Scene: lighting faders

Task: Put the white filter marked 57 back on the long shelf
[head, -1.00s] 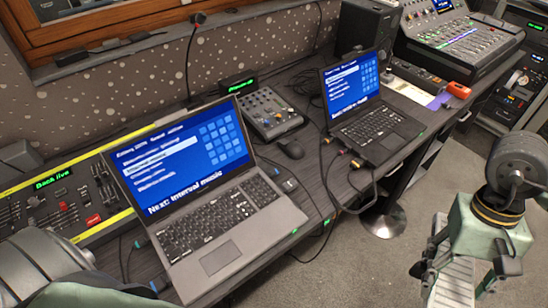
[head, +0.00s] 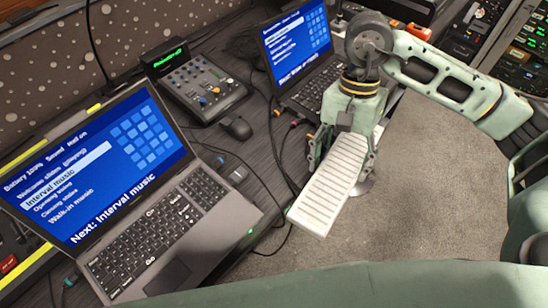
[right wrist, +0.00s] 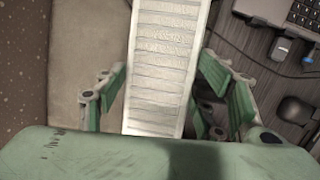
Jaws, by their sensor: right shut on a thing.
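A long white slatted filter (head: 330,186) is held in my right gripper (head: 341,152), in front of the desk edge in the head view. It slants down and left, with its near end free. I cannot read the number 57 on it. In the right wrist view the filter (right wrist: 162,50) runs up the middle, between the green finger pads of my right gripper (right wrist: 163,80). The gripper is shut on it. My left gripper is not in view. I cannot make out the long shelf.
A near laptop (head: 172,235), a small mixer (head: 198,88), a mouse (head: 236,127) and a far laptop (head: 305,95) stand on the dark desk. Cables (head: 277,150) hang over its front edge. Grey carpet (head: 420,190) lies open to the right.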

